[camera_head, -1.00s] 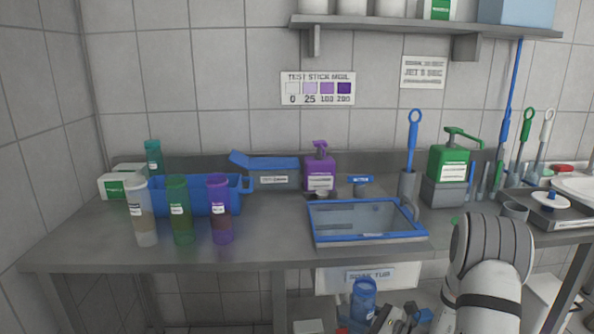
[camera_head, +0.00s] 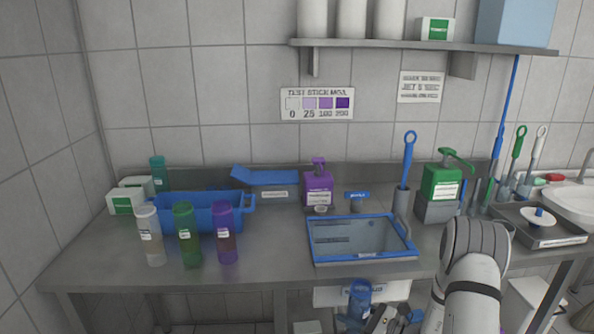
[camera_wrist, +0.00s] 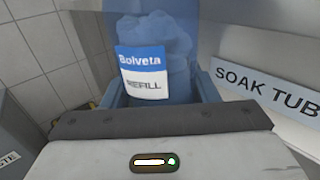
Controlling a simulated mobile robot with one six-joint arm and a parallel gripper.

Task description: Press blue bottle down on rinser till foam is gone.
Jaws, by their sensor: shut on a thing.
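The blue bottle (camera_head: 358,297) is clear blue and upright in the head view, in front of and below the bench's front edge. In the wrist view the bottle (camera_wrist: 155,40) fills the upper middle, with a "Bolveta REFILL" label; cloudy lumps show inside. My gripper (camera_head: 362,318) is shut on it, with blue fingers on both sides of it in the wrist view (camera_wrist: 161,90). The rinser (camera_head: 541,217) appears to be the white and blue disc on the grey tray at the right of the bench, well away from the bottle.
A blue-framed basin (camera_head: 313,248) is set in the bench, with the soak tub sign (camera_wrist: 268,90) below. Clear, green and purple bottles (camera_head: 188,235) stand at the left. A green pump bottle (camera_head: 441,182) and brushes (camera_head: 517,150) stand between basin and rinser.

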